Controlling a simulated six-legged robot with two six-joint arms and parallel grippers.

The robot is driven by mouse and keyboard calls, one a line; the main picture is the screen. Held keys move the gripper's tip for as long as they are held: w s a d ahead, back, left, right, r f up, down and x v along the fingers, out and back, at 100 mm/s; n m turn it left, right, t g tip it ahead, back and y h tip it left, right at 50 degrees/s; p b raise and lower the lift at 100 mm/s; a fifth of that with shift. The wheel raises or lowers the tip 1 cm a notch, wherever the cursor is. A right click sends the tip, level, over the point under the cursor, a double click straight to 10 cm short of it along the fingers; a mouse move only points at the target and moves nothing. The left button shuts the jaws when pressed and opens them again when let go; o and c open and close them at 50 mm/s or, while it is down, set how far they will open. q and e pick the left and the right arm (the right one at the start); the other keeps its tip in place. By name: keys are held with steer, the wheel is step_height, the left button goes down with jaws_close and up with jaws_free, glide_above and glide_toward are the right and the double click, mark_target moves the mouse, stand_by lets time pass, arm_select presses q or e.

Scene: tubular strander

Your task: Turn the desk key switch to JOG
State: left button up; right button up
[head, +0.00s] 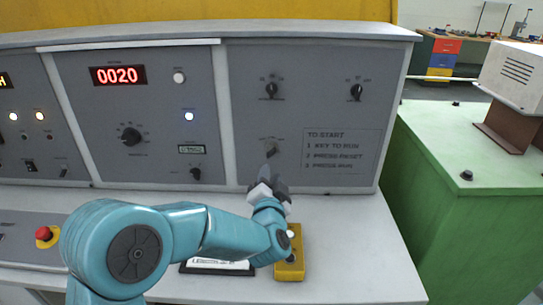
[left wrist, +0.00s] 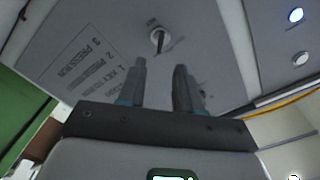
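The desk key switch (head: 271,150) is on the right grey panel, left of the printed start steps. In the left wrist view the key switch (left wrist: 158,38) shows as a round silver face with a dark key part, just beyond the fingertips. My left gripper (head: 266,172) is just below and in front of it in the head view. In the left wrist view the two fingers of the left gripper (left wrist: 159,66) stand apart with nothing between them. The switch's position lettering is too small to read. My right gripper is not in view.
Two dark selector knobs (head: 271,90) (head: 356,91) sit higher on the same panel. A yellow box with buttons (head: 290,262) and a dark-edged card (head: 217,267) lie on the desk below my arm. A red mushroom button (head: 44,233) is at left. A green cabinet (head: 455,200) stands right.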

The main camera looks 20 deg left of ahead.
mark_target(271, 156)
arm_select(q)
steer(key=p+x, duration=0.1)
steer(key=x, duration=0.7)
steer(key=shift+a, duration=0.1)
steer(key=shift+w, duration=0.25)
steer(key=shift+f, duration=0.1)
jaws_close()
